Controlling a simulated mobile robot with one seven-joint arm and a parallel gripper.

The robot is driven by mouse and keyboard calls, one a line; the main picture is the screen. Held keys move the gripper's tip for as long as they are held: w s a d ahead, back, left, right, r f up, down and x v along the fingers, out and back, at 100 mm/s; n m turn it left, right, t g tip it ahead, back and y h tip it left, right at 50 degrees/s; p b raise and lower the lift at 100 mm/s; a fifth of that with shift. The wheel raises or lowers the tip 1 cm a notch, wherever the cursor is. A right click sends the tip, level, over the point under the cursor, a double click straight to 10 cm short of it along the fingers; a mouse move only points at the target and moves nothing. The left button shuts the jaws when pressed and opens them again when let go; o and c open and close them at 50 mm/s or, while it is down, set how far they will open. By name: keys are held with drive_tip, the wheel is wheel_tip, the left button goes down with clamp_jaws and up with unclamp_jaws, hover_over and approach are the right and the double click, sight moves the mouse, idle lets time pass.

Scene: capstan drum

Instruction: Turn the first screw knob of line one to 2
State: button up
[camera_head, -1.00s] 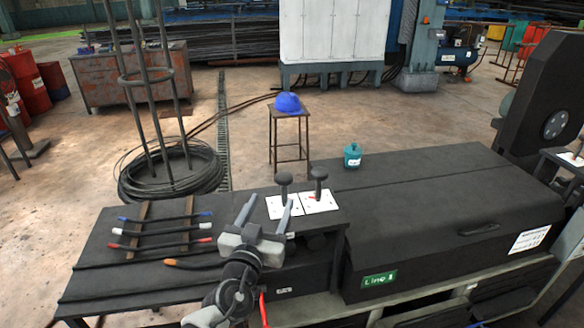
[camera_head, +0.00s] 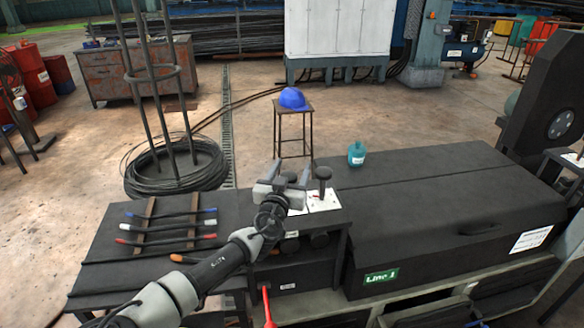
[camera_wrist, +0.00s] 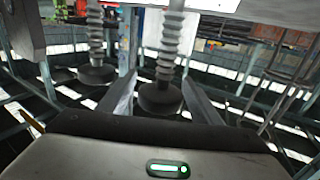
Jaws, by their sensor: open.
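Two dark screw knobs stand upright on white plates by the Line 1 sign (camera_head: 381,276). The left knob (camera_head: 289,177) is partly hidden by my gripper (camera_head: 290,174); the right knob (camera_head: 322,173) stands free on its white plate (camera_head: 323,201). My gripper is open at the left knob. The other knob (camera_wrist: 97,74) is outside the left finger there. The dial marks are too small to read.
Cables with coloured ends (camera_head: 168,229) lie on the dark bench at left. A teal container (camera_head: 356,156) stands on the long dark cover (camera_head: 450,200) at right. A stool with a blue helmet (camera_head: 293,99) stands behind, on open floor.

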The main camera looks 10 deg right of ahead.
drive_tip(key=shift+w, duration=0.1)
drive_tip(key=c, duration=1.1)
drive_tip(key=shift+o, duration=0.2)
drive_tip(key=shift+r+n+y+p, duration=0.1)
drive_tip(key=shift+n+y+p, duration=0.2)
drive_tip(key=shift+y+p, duration=0.1)
drive_tip(key=n+y, duration=0.1)
drive_tip(key=y, duration=0.1)
drive_tip(key=a+n+t+y+b, duration=0.1)
drive_tip(key=n+y, duration=0.1)
drive_tip(key=n+y+b, duration=0.1)
drive_tip(key=y, duration=0.2)
drive_tip(key=shift+w+a+f+n+t, duration=0.15)
drive_tip(key=shift+w+f+n+t, duration=0.05)
drive_tip(key=shift+n+t, duration=0.1)
drive_tip(key=shift+s+a+r+n+y+b, duration=0.1)
drive_tip(key=shift+a+n+y+b, duration=0.2)
drive_tip(key=shift+n+y+b, duration=0.55)
drive_tip(key=shift+a+n+y+b, duration=0.3)
drive_tip(key=shift+n+y+b, duration=0.15)
drive_tip(key=shift+y+b, duration=0.65)
drive_tip(key=shift+y, duration=0.25)
